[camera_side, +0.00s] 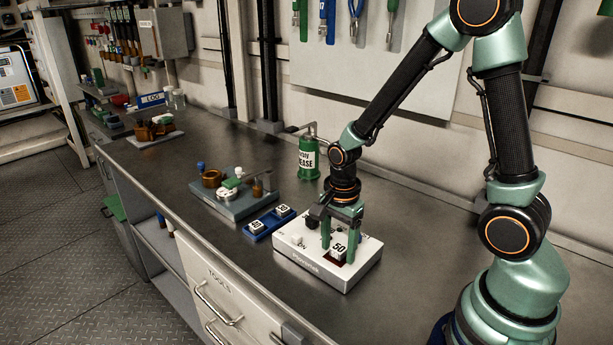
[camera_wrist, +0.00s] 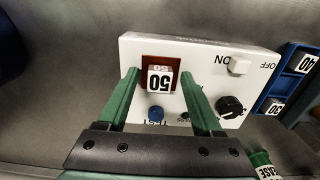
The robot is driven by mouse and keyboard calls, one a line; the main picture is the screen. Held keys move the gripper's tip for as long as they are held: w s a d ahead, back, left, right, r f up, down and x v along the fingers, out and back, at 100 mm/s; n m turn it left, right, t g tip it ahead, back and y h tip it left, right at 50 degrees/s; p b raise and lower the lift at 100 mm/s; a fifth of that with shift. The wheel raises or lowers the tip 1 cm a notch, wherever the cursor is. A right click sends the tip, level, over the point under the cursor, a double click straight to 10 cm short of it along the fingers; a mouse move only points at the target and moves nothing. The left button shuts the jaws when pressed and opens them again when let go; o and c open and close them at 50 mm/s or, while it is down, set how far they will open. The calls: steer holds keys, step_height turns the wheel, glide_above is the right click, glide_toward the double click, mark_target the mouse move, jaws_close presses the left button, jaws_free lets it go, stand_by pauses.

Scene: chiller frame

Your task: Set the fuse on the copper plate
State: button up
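A small white block marked 50 (camera_side: 339,252), which looks like the fuse, sits in a dark red recess on the white instrument box (camera_side: 345,281). It also shows in the wrist view (camera_wrist: 160,80). My gripper (camera_side: 339,256) points down over the box with one green finger on each side of the block. In the wrist view the fingers (camera_wrist: 160,74) are apart, with gaps beside the block, so the gripper is open.
A blue tray (camera_side: 261,231) with white blocks, marked 30 and 40 in the wrist view, lies beside the box. The box has a white switch (camera_wrist: 239,66), a black knob (camera_wrist: 230,106) and a blue button (camera_wrist: 156,114). A green grease can (camera_side: 309,160) stands behind.

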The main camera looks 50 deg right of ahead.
step_height(320, 180, up, 12)
step_height(320, 180, up, 7)
steer(key=n+t, duration=0.5)
steer(key=n, duration=0.9)
glide_above(338, 249)
steer(key=s+a, duration=0.2)
steer(key=s, duration=0.1)
steer(key=n, duration=0.2)
steer(key=r+n, duration=0.1)
steer(key=n, duration=0.1)
steer(key=shift+s+t, duration=0.2)
steer(key=shift+t, duration=0.1)
